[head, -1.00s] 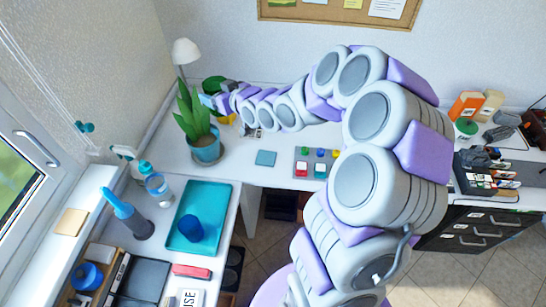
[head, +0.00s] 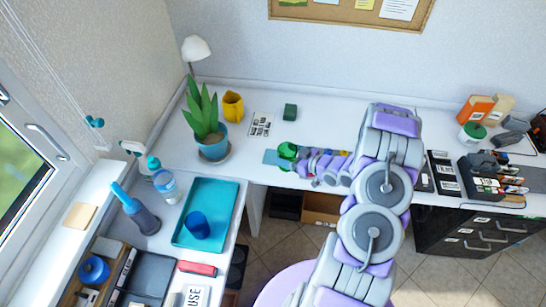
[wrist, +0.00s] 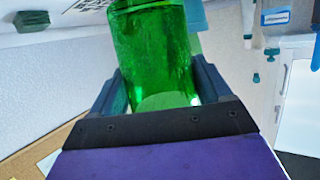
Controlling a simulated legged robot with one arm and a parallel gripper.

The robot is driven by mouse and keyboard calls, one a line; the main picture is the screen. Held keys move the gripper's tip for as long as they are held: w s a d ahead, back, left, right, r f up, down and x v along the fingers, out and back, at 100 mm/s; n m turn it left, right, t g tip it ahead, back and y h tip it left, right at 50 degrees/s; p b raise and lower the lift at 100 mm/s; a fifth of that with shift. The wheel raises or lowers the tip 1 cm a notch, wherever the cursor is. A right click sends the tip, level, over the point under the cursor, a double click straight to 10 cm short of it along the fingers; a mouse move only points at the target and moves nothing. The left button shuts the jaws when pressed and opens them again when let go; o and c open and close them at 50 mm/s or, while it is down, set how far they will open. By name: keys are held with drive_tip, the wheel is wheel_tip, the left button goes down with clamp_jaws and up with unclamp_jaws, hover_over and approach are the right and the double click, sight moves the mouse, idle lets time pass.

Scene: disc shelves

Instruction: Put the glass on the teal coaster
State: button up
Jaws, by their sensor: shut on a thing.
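The green glass (head: 287,149) is held in my gripper (head: 294,158) over the right part of the teal coaster (head: 270,157) on the back desk. The coaster's left part shows beside the glass; the rest is hidden. I cannot tell whether the glass touches the coaster. In the wrist view the green glass (wrist: 150,45) fills the space between the two fingers of my gripper (wrist: 157,80), which is shut on it.
A dark green block (head: 290,112), a printed sheet (head: 262,124) and a yellow cup (head: 232,106) stand behind. A potted plant (head: 212,145) is to the left. A teal tray (head: 226,205) with a blue cup (head: 198,226) lies front left.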

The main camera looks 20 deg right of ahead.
drive_tip(key=shift+n+y, duration=0.4)
drive_tip(key=shift+y, duration=0.1)
drive_tip(key=s+f, duration=0.1)
drive_tip(key=s+a+f, duration=0.1)
drive_tip(key=f, duration=0.1)
drive_tip(key=shift+s+a+f, duration=0.15)
drive_tip(key=shift+s+f, duration=0.15)
drive_tip(key=b, duration=0.2)
hover_over(273, 157)
drive_tip(key=f, duration=0.3)
drive_tip(key=f+b, duration=0.1)
drive_tip(key=f, duration=0.1)
drive_tip(key=shift+d, duration=0.25)
drive_tip(key=o, duration=1.2)
drive_tip(key=shift+c, duration=0.2)
